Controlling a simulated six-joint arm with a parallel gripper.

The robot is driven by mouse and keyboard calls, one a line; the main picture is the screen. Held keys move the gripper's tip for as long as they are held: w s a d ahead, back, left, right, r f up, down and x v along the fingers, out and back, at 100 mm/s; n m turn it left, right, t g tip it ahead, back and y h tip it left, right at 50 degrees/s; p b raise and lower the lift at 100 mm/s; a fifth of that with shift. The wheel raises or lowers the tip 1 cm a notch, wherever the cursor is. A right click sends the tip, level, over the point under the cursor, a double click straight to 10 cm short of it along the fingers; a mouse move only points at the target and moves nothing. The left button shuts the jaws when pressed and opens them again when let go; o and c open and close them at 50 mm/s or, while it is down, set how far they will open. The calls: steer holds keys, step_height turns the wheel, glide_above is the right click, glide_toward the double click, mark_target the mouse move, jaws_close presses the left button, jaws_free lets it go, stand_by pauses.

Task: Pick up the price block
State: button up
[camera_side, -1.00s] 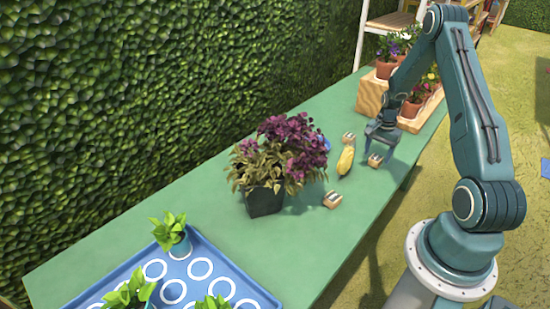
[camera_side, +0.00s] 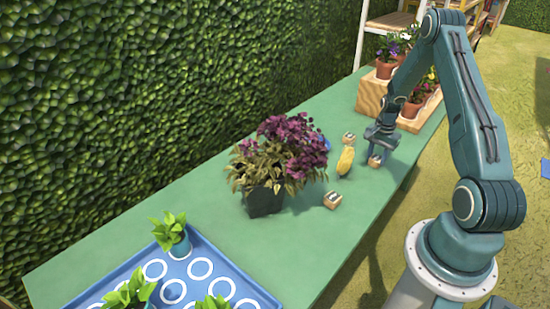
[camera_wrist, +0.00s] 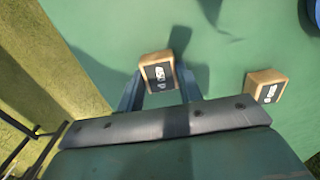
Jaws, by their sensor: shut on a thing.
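A small wooden price block (camera_wrist: 158,72) with a dark label sits between the two fingers of my gripper (camera_wrist: 160,88) in the wrist view. In the side view this block (camera_side: 375,161) is at the green table's right edge, with my gripper (camera_side: 377,150) low over it. My gripper is shut on the block. I cannot tell whether the block still touches the table. A second price block (camera_wrist: 266,86) lies to the right in the wrist view. In the side view, other blocks lie near the yellow object (camera_side: 348,138) and in front of it (camera_side: 332,200).
A purple-leaved plant in a dark pot (camera_side: 264,201) stands mid-table. A blue tray (camera_side: 215,262) with seedlings is at the near left. Wooden stands (camera_side: 369,97) with potted flowers are behind my gripper. The green table (camera_side: 130,215) is clear along its left side.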

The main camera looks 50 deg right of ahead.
mark_target(376, 158)
steer(key=shift+r, duration=0.15)
step_height(376, 158, up, 20)
stand_by(0.9)
steer(key=shift+w, duration=0.1)
stand_by(0.4)
steer(key=w+a+n, duration=0.5)
steer(key=w+a, duration=0.4)
steer(key=w, duration=0.4)
steer(key=w+a+n, duration=0.4)
steer(key=w+a, duration=0.6)
steer(key=w, duration=0.3)
steer(key=w+a+n, duration=0.4)
steer(key=a+n, duration=0.1)
steer(key=a, duration=1.1)
steer(key=w+a+n, duration=0.4)
steer(key=a, duration=1.1)
step_height(376, 158, down, 16)
steer(key=shift+s+r, duration=0.1)
steer(key=shift+r, duration=0.05)
